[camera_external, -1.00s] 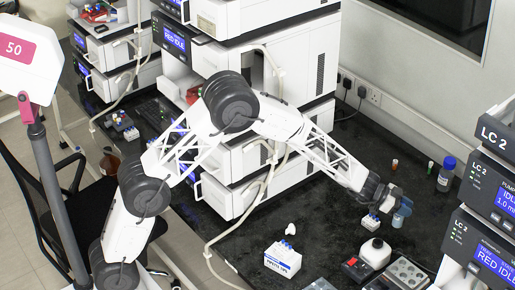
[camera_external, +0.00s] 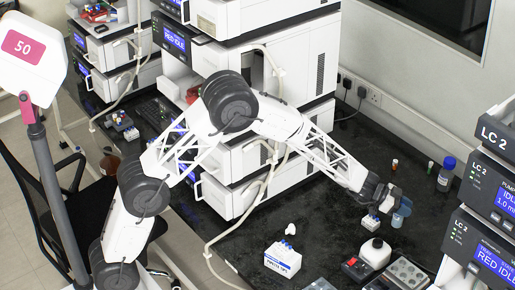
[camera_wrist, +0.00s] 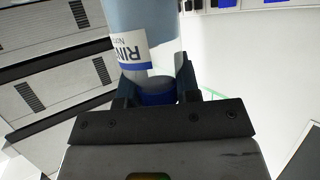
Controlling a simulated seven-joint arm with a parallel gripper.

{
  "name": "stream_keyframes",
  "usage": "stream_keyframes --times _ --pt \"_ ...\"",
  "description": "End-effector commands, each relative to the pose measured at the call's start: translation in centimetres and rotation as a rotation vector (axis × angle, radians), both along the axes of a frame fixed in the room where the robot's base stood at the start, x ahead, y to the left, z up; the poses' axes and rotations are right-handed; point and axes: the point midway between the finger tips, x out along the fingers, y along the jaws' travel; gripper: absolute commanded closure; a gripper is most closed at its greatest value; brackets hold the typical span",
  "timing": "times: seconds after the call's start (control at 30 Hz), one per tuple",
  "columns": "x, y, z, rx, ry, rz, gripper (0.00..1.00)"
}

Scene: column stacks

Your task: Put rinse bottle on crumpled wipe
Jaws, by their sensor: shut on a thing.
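My gripper (camera_external: 388,198) is at the right end of the arm, low over the black bench, shut on the rinse bottle. The rinse bottle (camera_external: 402,212) is a small pale-blue shape beside the dark fingers, partly hidden by them. In the wrist view the bottle (camera_wrist: 140,22) extends away from between the two fingers (camera_wrist: 158,85), with a white label reading "RIN" and a dark blue band or cap near the fingers. A small white lump, seemingly the crumpled wipe (camera_external: 291,229), lies on the bench left of my gripper, behind the pipette tip box.
A blue-capped bottle (camera_external: 446,173) stands right. Instrument stacks flank the bench.

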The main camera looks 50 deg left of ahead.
Motion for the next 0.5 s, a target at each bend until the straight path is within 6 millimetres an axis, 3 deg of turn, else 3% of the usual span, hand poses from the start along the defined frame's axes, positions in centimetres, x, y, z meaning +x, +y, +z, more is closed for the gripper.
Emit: stream_keyframes --times 0.27,0.5 --pt "-1.8 0.7 1.2 -0.001 0.000 0.054 0.94" --pt "-4.6 2.2 2.7 -0.001 0.000 0.152 0.94"
